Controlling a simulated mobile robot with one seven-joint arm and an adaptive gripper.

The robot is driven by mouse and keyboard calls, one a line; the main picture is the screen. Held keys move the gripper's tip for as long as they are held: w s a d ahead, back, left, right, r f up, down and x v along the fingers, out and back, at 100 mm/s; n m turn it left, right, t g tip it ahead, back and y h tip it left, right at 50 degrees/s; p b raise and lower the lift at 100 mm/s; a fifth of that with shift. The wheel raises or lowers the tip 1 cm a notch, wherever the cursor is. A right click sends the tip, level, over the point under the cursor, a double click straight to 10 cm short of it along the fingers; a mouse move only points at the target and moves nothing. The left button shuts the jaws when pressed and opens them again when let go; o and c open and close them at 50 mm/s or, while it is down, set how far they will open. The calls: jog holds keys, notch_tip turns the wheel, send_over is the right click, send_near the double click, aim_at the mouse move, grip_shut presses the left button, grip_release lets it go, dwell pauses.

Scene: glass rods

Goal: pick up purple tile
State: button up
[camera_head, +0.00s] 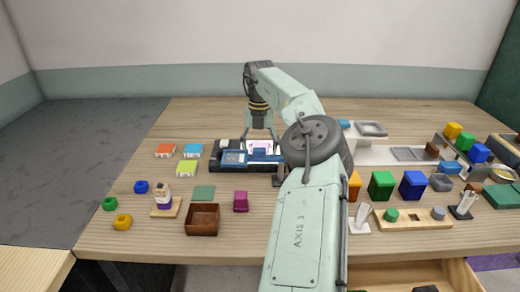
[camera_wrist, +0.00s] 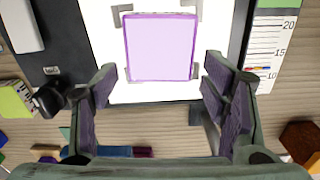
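The purple tile (camera_wrist: 160,48) is a pale violet square with a darker purple border. It lies on a bright white panel (camera_wrist: 103,62) between grey corner brackets in the wrist view. In the head view the tile (camera_head: 261,145) shows small on the dark device, partly behind my gripper. My gripper (camera_wrist: 160,88) is open and empty, with one finger on each side below the tile in the wrist view. The tile is ahead of the fingertips in that picture, not between the pads. In the head view my gripper (camera_head: 260,130) points down over the panel.
The dark blue device (camera_head: 237,158) surrounds the panel. Orange, blue and yellow-green tiles (camera_head: 187,167) lie to its left. A brown box (camera_head: 203,219) and a magenta block (camera_head: 241,201) stand nearer. Coloured blocks (camera_head: 382,185) and trays fill the right side. A ruled scale (camera_wrist: 265,50) borders the panel.

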jog(key=c, duration=1.2)
notch_tip(320, 180, up, 9)
notch_tip(320, 180, down, 6)
jog(key=b, duration=0.7)
jog(key=shift+f, duration=0.1)
notch_tip(320, 180, up, 8)
jog(key=p, duration=0.8)
notch_tip(320, 180, down, 8)
jog(key=b, duration=0.7)
jog(key=shift+w+r+b, duration=0.1)
jog(key=shift+r+b, duration=0.1)
jog(key=shift+b, duration=0.1)
jog(key=shift+f+b, duration=0.25)
jog(key=shift+b, duration=0.15)
